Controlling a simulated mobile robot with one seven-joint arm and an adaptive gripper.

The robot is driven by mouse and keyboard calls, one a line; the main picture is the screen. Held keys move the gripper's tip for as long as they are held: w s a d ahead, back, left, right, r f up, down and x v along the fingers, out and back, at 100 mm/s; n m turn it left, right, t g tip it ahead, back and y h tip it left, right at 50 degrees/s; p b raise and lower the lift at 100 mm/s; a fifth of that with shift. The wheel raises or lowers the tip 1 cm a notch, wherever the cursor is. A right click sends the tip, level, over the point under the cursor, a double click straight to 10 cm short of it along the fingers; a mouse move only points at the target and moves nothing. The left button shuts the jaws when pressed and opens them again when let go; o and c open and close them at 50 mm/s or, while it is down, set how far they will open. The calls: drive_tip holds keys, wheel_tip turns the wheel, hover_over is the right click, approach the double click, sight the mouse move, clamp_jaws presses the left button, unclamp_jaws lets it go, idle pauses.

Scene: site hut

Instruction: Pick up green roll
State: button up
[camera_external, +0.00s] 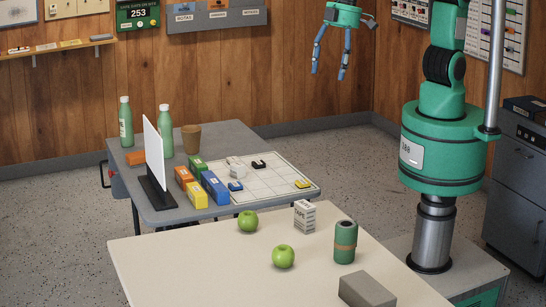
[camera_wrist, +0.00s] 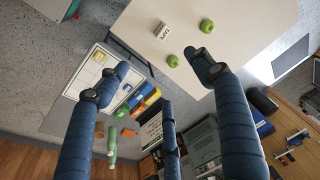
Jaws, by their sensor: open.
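The cream table (camera_external: 165,262) also holds two green apples (camera_external: 247,221) (camera_external: 283,256), a small white printed box (camera_external: 305,216) and a grey block (camera_external: 366,291). The grey table (camera_external: 232,136) behind holds bottles, coloured boxes, a white upright panel (camera_external: 153,150) and a grid board (camera_external: 275,178).

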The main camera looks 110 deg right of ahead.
drive_tip(key=w+a+f+g, duration=0.1)
drive_tip(key=w+a+f, duration=0.6)
drive_tip(key=a+f, duration=0.6)
drive_tip(key=g, duration=0.1)
hover_over(345, 224)
drive_tip(key=shift+h, duration=0.4)
wheel_tip(345, 224, down, 15)
drive_tip(key=shift+a+f, duration=0.15)
drive_tip(key=shift+f, duration=0.1)
drive_tip(key=shift+f+b, duration=0.9)
drive_tip(key=shift+f, duration=3.3)
drive_tip(key=shift+s+f+b, duration=0.1)
drive_tip(key=shift+f+b, duration=0.7)
drive_tip(key=shift+f, duration=1.8)
